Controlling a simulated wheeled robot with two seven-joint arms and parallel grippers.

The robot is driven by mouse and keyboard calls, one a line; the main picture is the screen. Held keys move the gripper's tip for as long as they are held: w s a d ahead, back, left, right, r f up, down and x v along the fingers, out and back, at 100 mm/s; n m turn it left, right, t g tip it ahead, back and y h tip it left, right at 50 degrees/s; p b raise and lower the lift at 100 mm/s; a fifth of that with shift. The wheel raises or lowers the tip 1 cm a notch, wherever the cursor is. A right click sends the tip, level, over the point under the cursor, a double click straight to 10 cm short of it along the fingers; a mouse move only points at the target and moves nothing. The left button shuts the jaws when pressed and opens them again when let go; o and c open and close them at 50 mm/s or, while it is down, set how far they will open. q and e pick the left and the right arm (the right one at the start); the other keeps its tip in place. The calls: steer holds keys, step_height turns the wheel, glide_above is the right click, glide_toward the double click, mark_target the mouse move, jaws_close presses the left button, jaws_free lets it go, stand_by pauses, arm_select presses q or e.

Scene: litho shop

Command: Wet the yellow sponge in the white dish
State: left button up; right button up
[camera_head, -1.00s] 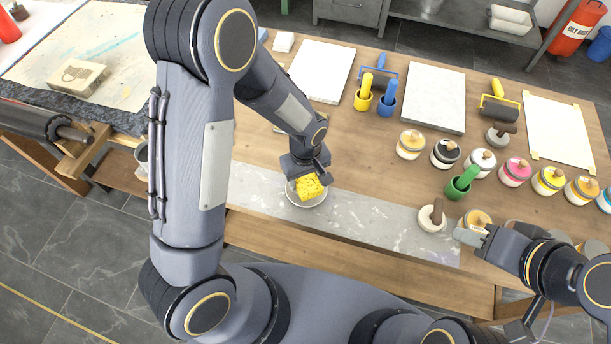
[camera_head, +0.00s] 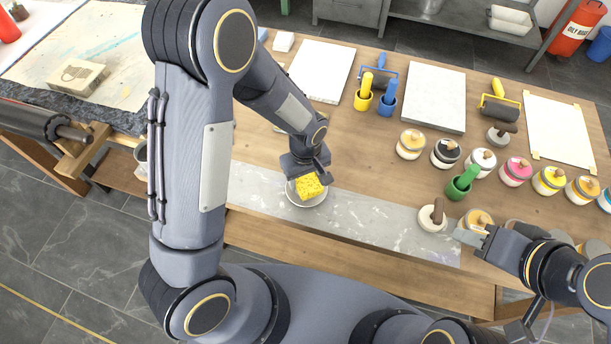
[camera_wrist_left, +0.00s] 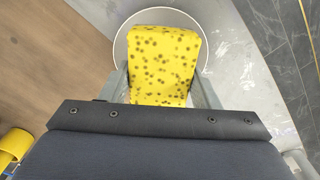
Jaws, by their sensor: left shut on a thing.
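The yellow sponge (camera_head: 309,187) is held in my left gripper (camera_head: 306,176), at the white dish (camera_head: 294,196). In the left wrist view the spotted sponge (camera_wrist_left: 163,62) sits between the two fingers, and the round dish (camera_wrist_left: 122,46) shows behind it. The sponge is over or inside the dish; I cannot tell whether it touches the bottom. Any water in the dish is hidden by the sponge. My right gripper (camera_head: 470,238) is at the lower right, beside the small jars, with nothing visible in it; its finger gap is too small to judge.
The dish stands on the grey stone strip (camera_head: 370,220) along the table's front edge. Several ink jars (camera_head: 410,144) and a green cup (camera_head: 458,188) stand to the right. Pale slabs (camera_head: 422,97), rollers (camera_head: 495,108) and yellow and blue holders (camera_head: 364,99) lie farther back.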

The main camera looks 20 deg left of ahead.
mark_target(305, 177)
stand_by(0.4)
arm_select(q)
steer(key=shift+r+p, duration=2.45)
steer(key=shift+r, duration=1.05)
